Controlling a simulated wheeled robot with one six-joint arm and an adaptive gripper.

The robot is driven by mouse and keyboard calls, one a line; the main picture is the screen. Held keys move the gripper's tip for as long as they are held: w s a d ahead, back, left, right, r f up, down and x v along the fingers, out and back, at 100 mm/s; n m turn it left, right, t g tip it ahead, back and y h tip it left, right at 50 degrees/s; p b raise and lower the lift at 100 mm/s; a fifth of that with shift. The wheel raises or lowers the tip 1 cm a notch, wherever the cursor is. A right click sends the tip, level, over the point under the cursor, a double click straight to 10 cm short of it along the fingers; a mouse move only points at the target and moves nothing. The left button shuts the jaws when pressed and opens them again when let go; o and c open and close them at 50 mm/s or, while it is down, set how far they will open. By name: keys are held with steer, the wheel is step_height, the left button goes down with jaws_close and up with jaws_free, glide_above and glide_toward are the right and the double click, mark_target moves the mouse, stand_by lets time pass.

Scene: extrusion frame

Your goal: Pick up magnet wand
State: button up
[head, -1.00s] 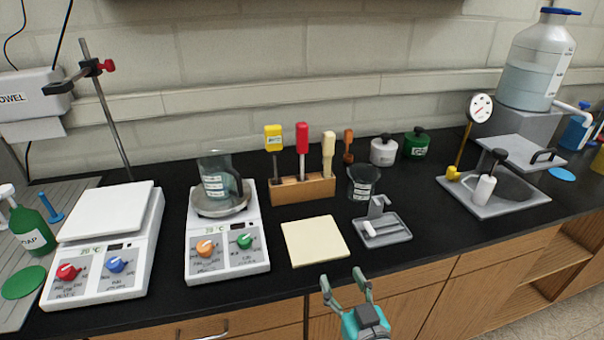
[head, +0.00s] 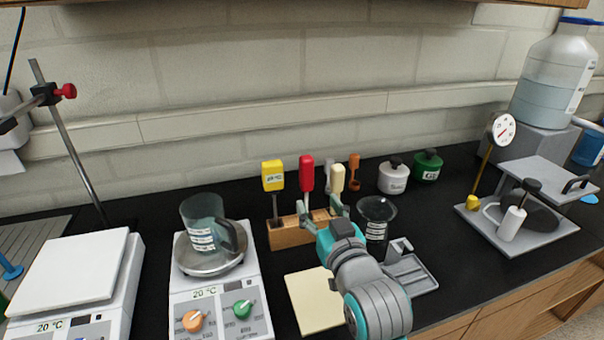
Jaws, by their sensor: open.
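A wooden rack (head: 284,235) holds upright tools: a yellow-handled one (head: 273,176), a red-handled one (head: 306,174) and a cream-handled one (head: 338,178). No readable label shows which is the magnet wand; the red-handled tool may be it. My gripper (head: 321,211) is open in front of the rack's right part, its fingers spread below the red and cream handles. It appears empty. Whether a finger touches a tool cannot be told. My gripper and wrist hide the rack's right end and the lower part of the cream-handled tool.
A dark beaker (head: 376,215) stands close to the right of my gripper, with a grey tray (head: 418,277) in front of it. A hotplate with a glass beaker (head: 203,225) stands left. A cream pad (head: 312,300) lies in front. White (head: 392,178) and green (head: 428,166) jars stand behind.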

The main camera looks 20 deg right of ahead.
mark_target(308, 184)
steer(key=w, duration=0.5)
steer(key=shift+w+d, duration=0.15)
steer(key=shift+w, duration=1.2)
steer(key=shift+w+d, duration=0.1)
steer(key=shift+w, duration=1.2)
jaws_close()
